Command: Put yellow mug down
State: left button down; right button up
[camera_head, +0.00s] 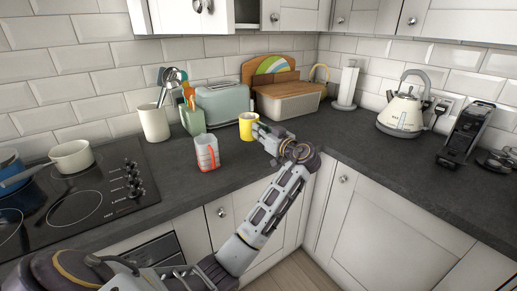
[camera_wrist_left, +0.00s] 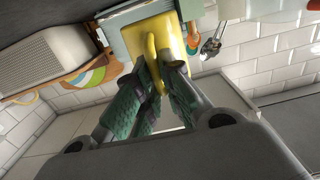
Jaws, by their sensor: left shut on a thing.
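The yellow mug (camera_head: 247,127) is upright at the back of the slate worktop (camera_head: 235,165), in front of the toaster. I cannot tell whether its base touches the worktop. My left gripper (camera_head: 262,134) reaches it from the right. In the left wrist view the green-padded fingers (camera_wrist_left: 153,88) are closed around the handle of the yellow mug (camera_wrist_left: 165,45). The mug's far side is hidden there. My right gripper is in neither view.
A measuring jug (camera_head: 207,153) with red marks stands left of the mug. The toaster (camera_head: 222,104) and bread bin (camera_head: 290,101) stand behind. A utensil pot (camera_head: 154,123), hob (camera_head: 85,190) and kettle (camera_head: 402,110) stand farther off.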

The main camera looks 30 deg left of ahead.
pick_arm(q)
jog(key=shift+f, duration=0.65)
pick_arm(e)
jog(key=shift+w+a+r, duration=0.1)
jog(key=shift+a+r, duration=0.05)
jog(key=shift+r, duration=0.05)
pick_arm(q)
jog(key=shift+f, duration=0.5)
notch_tip(320, 180, down, 3)
jog(key=shift+f, duration=0.55)
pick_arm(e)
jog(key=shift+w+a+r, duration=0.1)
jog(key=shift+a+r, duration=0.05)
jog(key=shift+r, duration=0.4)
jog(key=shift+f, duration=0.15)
